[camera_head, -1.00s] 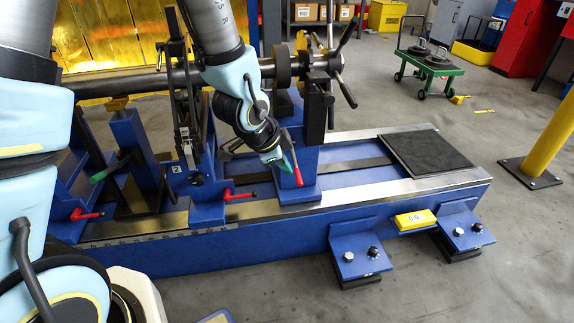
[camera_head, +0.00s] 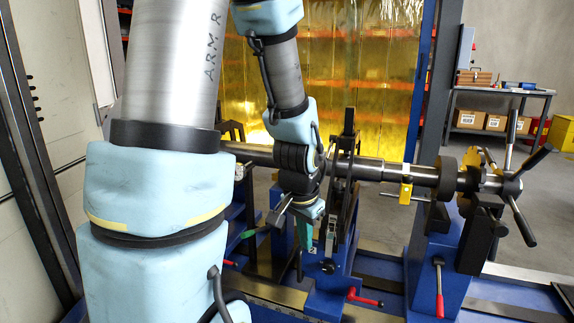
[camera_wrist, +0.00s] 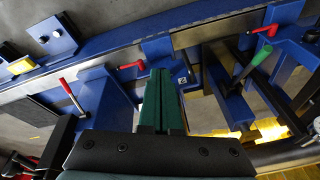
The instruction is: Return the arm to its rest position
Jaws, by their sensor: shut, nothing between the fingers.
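My arm (camera_head: 285,75) reaches down from the top of the head view, bent, in front of the rotor machine. My gripper (camera_head: 300,262) points down beside the upright of the machine's middle stand, near its blue base. In the wrist view my gripper (camera_wrist: 160,74) shows two green fingers lying together with nothing between them. Below the fingers in that view is the blue bed. I cannot tell from these views whether the fingertips touch the stand.
The steel rotor shaft (camera_head: 375,169) runs behind my wrist, with a spoked hand wheel (camera_head: 512,186) at its right end. Red levers (camera_head: 365,298) and a green lever (camera_wrist: 252,62) stick out of the stands. A yellow curtain (camera_head: 385,75) and a workbench (camera_head: 500,105) stand behind.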

